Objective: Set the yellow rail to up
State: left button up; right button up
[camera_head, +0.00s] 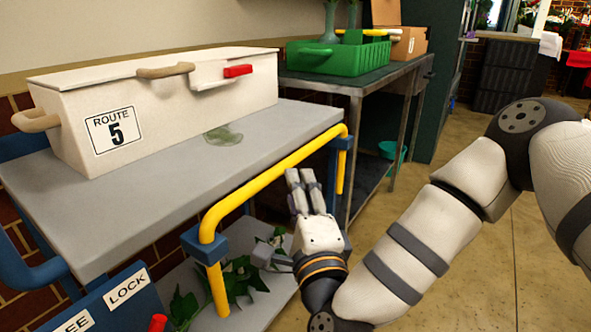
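The yellow rail (272,178) runs along the right edge of the grey cart top (150,185). Its long bar stands a little above the top's surface. Its two ends bend down through blue brackets (208,245), and the near leg reaches below its bracket. My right gripper (302,174) is beside the rail on its outer right side, fingers pointing away from me, and no contact with the rail shows. Its two fingers lie close together with nothing visible between them; whether they are fully shut is unclear. My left gripper is not in view.
A white box (180,110) marked ROUTE 5 stands on the cart. A blue panel (120,305) labelled LOCK and a red knob (158,322) are at lower left. Leafy stems (240,275) lie on the lower shelf. A bench with a green crate (335,58) stands behind. Floor is clear right.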

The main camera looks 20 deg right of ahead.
aim_at(288, 164)
jog(key=w, duration=0.3)
jog(key=w+b, duration=0.1)
jog(key=w, duration=0.2)
jog(key=w+d+r, duration=0.1)
jog(key=w, duration=0.2)
jog(key=shift+d, duration=0.1)
grip_shut()
